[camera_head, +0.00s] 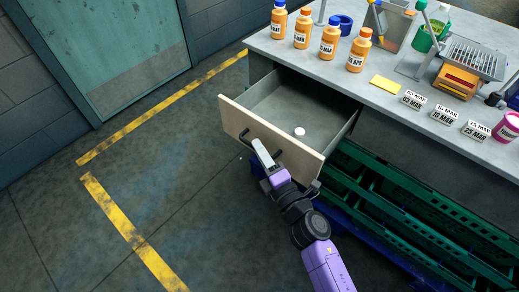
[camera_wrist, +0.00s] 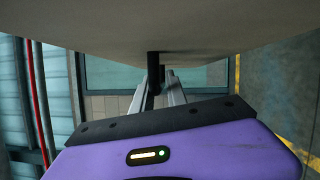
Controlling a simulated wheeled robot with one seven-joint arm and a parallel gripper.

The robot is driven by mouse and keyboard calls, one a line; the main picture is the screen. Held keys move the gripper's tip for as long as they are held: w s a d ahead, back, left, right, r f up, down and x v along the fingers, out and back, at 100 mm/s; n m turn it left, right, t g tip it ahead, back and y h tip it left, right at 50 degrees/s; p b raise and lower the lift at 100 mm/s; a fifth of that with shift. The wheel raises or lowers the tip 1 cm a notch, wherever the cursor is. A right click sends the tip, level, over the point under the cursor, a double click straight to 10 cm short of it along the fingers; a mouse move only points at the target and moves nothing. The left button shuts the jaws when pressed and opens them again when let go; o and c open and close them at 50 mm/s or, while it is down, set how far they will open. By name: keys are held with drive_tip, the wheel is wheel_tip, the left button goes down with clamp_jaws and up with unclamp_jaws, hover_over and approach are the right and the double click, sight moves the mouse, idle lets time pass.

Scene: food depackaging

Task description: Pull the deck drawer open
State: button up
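The deck drawer (camera_head: 262,135) stands pulled well out from under the grey counter, with its pale front panel toward the floor area. Its grey inside shows, with a small white round thing (camera_head: 299,131) in it. My gripper (camera_head: 263,153) is at the dark bar handle (camera_head: 245,136) on the drawer front and covers part of it. In the wrist view, the handle (camera_wrist: 153,75) lies between the two grey fingers (camera_wrist: 156,92), which look closed on it. The drawer front (camera_wrist: 160,28) fills the top of that view.
The grey counter (camera_head: 330,70) holds several orange bottles (camera_head: 330,36), a yellow card (camera_head: 385,84), date cards (camera_head: 443,118) and a wire rack (camera_head: 474,58). Green crates (camera_head: 410,205) stack below, right of the drawer. The floor (camera_head: 190,165) at left is clear, with yellow lines.

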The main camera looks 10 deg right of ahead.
drive_tip(key=shift+o, duration=0.8)
drive_tip(key=v, duration=0.7)
drive_tip(key=shift+s, duration=0.4)
drive_tip(key=shift+d, duration=0.1)
drive_tip(key=s+d+r+m+g+h, duration=0.1)
drive_tip(key=s+d+r+m, duration=0.1)
drive_tip(key=s+m, duration=0.5)
drive_tip(key=s+d+r+m+g+h+p, duration=0.1)
drive_tip(key=s+d+r+m+h, duration=0.1)
drive_tip(key=s+m, duration=0.6)
drive_tip(key=s+d+r+m+g+h, duration=0.1)
drive_tip(key=s+d+r+m, duration=0.3)
drive_tip(key=s, duration=1.3)
drive_tip(key=r+m+h, duration=0.1)
drive_tip(key=m, duration=0.3)
drive_tip(key=shift+s+r+p, duration=0.3)
drive_tip(key=shift+s, duration=0.1)
